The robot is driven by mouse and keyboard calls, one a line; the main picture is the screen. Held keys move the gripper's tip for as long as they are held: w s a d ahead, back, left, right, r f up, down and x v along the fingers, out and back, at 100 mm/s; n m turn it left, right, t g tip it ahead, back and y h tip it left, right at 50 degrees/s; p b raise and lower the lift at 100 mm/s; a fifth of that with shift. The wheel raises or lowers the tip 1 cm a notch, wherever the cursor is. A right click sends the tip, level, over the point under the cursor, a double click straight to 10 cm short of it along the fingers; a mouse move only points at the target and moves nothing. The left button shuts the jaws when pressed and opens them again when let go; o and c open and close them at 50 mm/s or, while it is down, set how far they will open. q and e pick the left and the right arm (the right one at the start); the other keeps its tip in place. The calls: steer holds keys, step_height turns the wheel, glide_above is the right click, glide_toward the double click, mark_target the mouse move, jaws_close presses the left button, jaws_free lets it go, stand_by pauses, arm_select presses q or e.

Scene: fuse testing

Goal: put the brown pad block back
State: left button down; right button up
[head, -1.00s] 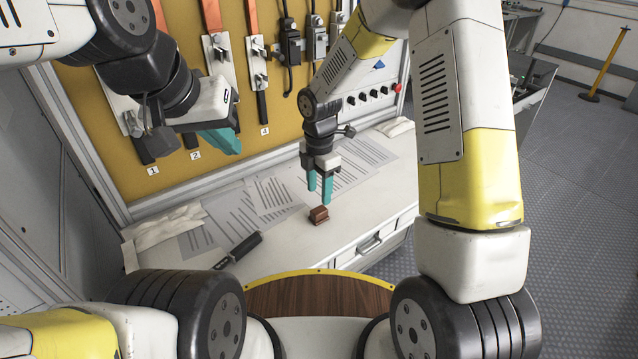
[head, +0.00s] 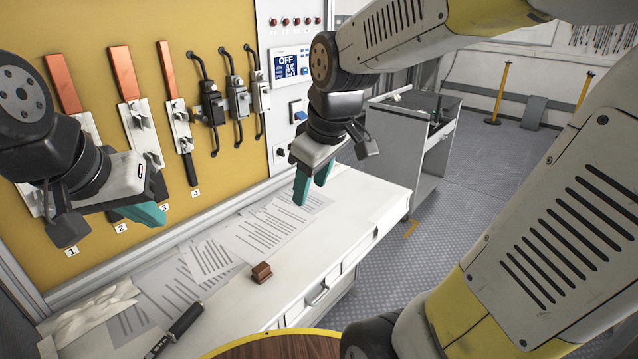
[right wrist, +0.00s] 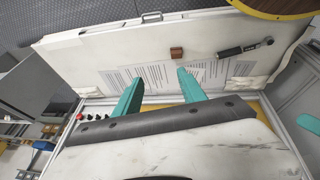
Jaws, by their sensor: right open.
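The brown pad block (head: 262,272) sits upright on the white bench top (head: 340,225), near the front edge and just off the printed sheets. It also shows in the right wrist view (right wrist: 176,53), beyond the teal fingers. My right gripper (head: 311,188) is open and empty. It is raised above the bench, up and to the right of the block and apart from it. My left gripper (head: 148,213) hangs in front of the yellow panel at the left, far from the block. Its teal fingers overlap in the view, so their gap is hidden.
Printed sheets (head: 212,256) lie along the back of the bench. A black-handled tool (head: 182,322) and a white cloth (head: 90,312) lie at its left. The yellow panel (head: 205,30) carries several switches. A grey cabinet (head: 405,150) stands beyond the bench's right end.

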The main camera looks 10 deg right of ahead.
steer(key=s+d+r+m+t+y, duration=0.1)
steer(key=s+d+r+m+t, duration=0.1)
steer(key=s+m, duration=0.5)
steer(key=shift+s+d+r+m, duration=0.2)
steer(key=shift+s+r+m, duration=0.1)
steer(key=shift+r, duration=0.1)
